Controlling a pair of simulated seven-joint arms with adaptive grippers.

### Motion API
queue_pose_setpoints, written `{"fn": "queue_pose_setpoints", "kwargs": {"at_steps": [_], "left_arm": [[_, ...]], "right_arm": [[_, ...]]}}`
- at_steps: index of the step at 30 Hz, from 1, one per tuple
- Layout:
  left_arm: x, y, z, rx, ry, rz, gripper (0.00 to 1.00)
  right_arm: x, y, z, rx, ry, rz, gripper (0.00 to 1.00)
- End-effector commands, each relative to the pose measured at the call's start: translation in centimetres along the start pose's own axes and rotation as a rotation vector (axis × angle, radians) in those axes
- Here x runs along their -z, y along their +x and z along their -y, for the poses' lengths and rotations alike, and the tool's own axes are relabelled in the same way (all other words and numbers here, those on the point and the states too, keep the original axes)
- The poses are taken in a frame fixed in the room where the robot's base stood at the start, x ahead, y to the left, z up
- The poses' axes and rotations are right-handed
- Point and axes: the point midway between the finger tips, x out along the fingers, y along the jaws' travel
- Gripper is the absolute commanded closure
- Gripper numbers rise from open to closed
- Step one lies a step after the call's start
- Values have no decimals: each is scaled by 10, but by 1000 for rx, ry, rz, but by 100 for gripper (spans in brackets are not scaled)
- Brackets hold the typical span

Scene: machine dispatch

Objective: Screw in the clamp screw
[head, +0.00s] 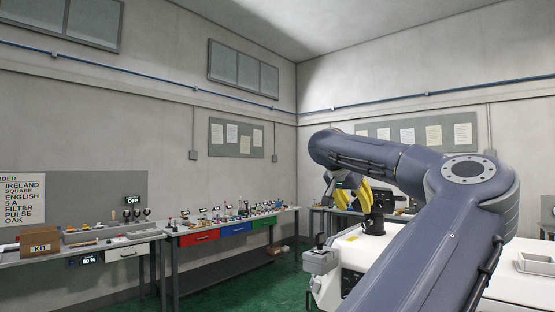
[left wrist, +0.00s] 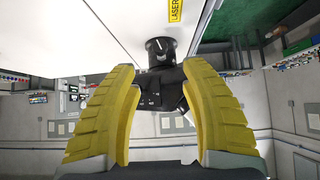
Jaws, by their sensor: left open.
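My left gripper (head: 352,196) is open, with its yellow fingers over the white machine (head: 345,248) at the right of the head view. A black fixture (head: 373,222) stands on the machine just below and beside the fingers. In the left wrist view, the open fingers of the left gripper (left wrist: 160,68) stand on either side of the black fixture (left wrist: 160,50), which has a round end and a wider dark body. I see no clear contact. I cannot make out the clamp screw as a separate part. My right gripper is not in view.
A grey box with a black-knobbed lever (head: 320,258) stands at the machine's left corner. A grey tray (head: 537,262) lies at the far right. A bench with red, blue and green drawers (head: 236,229) and a kit box (head: 40,243) line the left wall. Green floor is open between.

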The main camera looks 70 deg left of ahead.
Motion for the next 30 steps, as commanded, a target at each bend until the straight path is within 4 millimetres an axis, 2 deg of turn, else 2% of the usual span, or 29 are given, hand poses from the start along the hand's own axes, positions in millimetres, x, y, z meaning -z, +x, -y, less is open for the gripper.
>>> {"fn": "queue_pose_setpoints", "kwargs": {"at_steps": [3,14,23,30], "left_arm": [[0,-21,0,1,0,-3,55],[0,-76,0,1,0,-3,55],[-6,-78,44,193,173,44,55],[-5,-92,76,336,279,76,55]], "right_arm": [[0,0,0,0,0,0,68],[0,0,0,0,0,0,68],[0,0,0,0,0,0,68],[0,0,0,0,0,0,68]]}}
